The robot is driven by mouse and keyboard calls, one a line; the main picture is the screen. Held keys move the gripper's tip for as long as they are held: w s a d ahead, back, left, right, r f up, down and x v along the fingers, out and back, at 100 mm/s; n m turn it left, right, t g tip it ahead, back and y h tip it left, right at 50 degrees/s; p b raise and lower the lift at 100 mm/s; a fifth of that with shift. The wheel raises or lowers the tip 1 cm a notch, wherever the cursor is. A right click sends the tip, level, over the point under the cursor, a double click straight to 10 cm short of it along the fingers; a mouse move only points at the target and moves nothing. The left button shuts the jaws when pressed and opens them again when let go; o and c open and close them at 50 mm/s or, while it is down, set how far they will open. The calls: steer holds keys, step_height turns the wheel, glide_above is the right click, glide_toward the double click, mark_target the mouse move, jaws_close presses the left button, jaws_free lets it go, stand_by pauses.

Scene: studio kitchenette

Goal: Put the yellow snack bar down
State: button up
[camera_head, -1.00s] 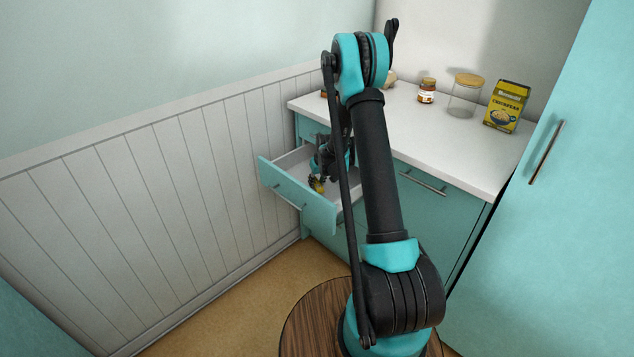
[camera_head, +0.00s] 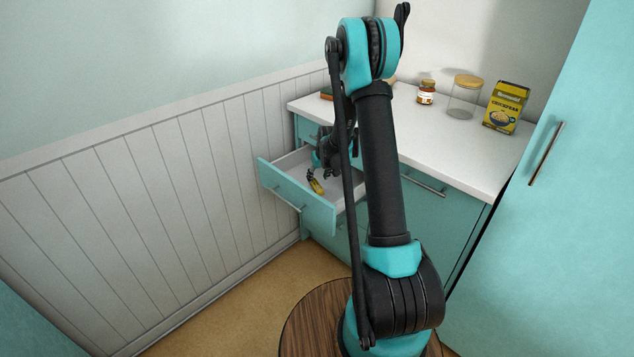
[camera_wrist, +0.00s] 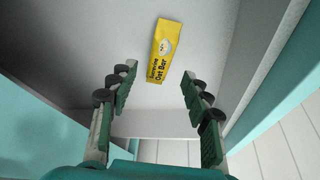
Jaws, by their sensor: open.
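The yellow snack bar (camera_wrist: 163,50), labelled as an oat bar, lies on the white floor of the open drawer (camera_head: 290,192). It also shows in the head view (camera_head: 316,187), just below my gripper (camera_head: 322,172). In the wrist view my gripper (camera_wrist: 157,78) is open, with its green-padded fingers apart. The bar is seen between and beyond the fingertips, and no finger appears to touch it. My arm hides part of the drawer's right side in the head view.
The white counter (camera_head: 455,140) above the drawer holds a small jar (camera_head: 426,92), a glass jar with a wooden lid (camera_head: 465,97) and a yellow box (camera_head: 506,108). A panelled wall (camera_head: 150,210) stands to the left. A tall teal cabinet (camera_head: 570,200) is at the right.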

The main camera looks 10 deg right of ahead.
steer(key=s+d+r+m, duration=0.1)
steer(key=s+r, duration=0.6)
steer(key=s, duration=0.3)
steer(key=s+d+r, duration=0.1)
steer(key=s+r, duration=0.7)
steer(key=s, duration=0.3)
steer(key=s+f+m+h, duration=0.1)
steer(key=s+f, duration=0.1)
steer(key=s, duration=1.6)
steer(key=shift+s+d+f+m, duration=0.15)
steer(key=shift+s+d+m, duration=0.15)
steer(key=shift+d+m, duration=0.1)
steer(key=shift+c, duration=0.4)
